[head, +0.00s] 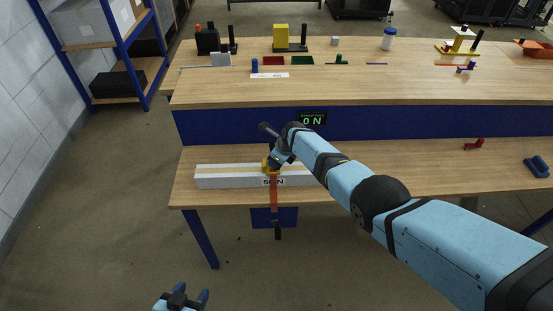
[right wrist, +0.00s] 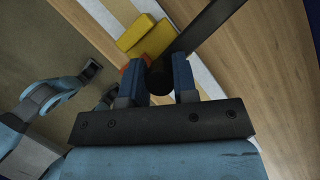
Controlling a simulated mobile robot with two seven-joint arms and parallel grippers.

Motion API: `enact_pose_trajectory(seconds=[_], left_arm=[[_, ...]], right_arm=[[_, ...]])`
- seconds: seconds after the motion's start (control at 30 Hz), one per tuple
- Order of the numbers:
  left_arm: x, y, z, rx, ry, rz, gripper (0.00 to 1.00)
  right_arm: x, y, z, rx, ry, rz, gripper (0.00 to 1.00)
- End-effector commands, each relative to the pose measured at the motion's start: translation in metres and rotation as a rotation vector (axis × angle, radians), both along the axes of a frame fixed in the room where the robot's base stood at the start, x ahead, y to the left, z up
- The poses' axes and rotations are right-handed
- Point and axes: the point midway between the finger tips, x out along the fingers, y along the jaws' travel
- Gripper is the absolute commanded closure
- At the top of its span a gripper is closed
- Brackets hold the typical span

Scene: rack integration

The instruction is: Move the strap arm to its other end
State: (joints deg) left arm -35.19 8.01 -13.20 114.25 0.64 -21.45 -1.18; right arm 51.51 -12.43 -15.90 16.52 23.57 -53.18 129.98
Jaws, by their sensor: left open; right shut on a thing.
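The strap arm, a dark bar, sticks out past my right gripper (head: 280,158) in the head view. In the right wrist view the black strap arm (right wrist: 205,28) runs up and right from between the blue fingers of my right gripper (right wrist: 166,82), which is shut on its round end. Yellow ratchet parts (right wrist: 145,36) lie just beyond the fingers; they also show on the grey beam (head: 225,181) in the head view. An orange strap (head: 274,190) hangs from there over the front edge. My left gripper (head: 181,299) is open and empty, low in front of the bench.
A display (head: 312,118) reads 0 N on the blue panel. A red part (head: 474,144) and a blue part (head: 537,166) lie on the lower shelf at right. The upper bench top (head: 380,82) holds several small parts. A blue-framed rack (head: 125,45) stands at left.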

Motion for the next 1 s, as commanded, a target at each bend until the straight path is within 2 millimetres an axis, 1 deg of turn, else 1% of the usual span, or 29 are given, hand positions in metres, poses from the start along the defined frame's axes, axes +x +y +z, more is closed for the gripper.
enact_pose_trajectory(seconds=[0.4,0.43,0.47,0.5,0.53,0.83,0.93,1.0], left_arm=[[-0.001,0.000,-0.001,-0.001,0.002,0.001,0.44],[-0.001,0.000,-0.001,-0.001,0.003,0.001,0.44],[-0.001,-0.001,-0.001,-0.001,0.003,0.001,0.44],[-0.001,-0.001,-0.001,-0.001,0.004,0.000,0.44],[-0.001,-0.001,-0.001,-0.001,0.004,0.000,0.44],[-0.002,-0.002,0.000,-0.003,0.006,-0.001,0.44],[-0.002,-0.002,0.007,-0.001,0.007,-0.001,0.44],[-0.002,-0.001,0.015,0.001,0.005,0.000,0.44]], right_arm=[[0.001,0.001,0.001,0.001,-0.003,-0.006,1.00],[0.001,0.001,0.001,0.001,-0.003,-0.006,0.69],[0.001,0.000,0.001,0.001,-0.003,-0.006,0.62],[0.001,0.000,0.001,0.001,-0.003,-0.006,0.53],[0.001,0.000,0.001,0.001,-0.003,-0.006,0.47],[0.000,0.000,0.002,0.000,-0.001,-0.006,0.47],[0.000,-0.001,0.009,0.002,-0.003,-0.006,0.47],[-0.002,-0.003,0.017,0.002,-0.002,-0.006,0.47]])
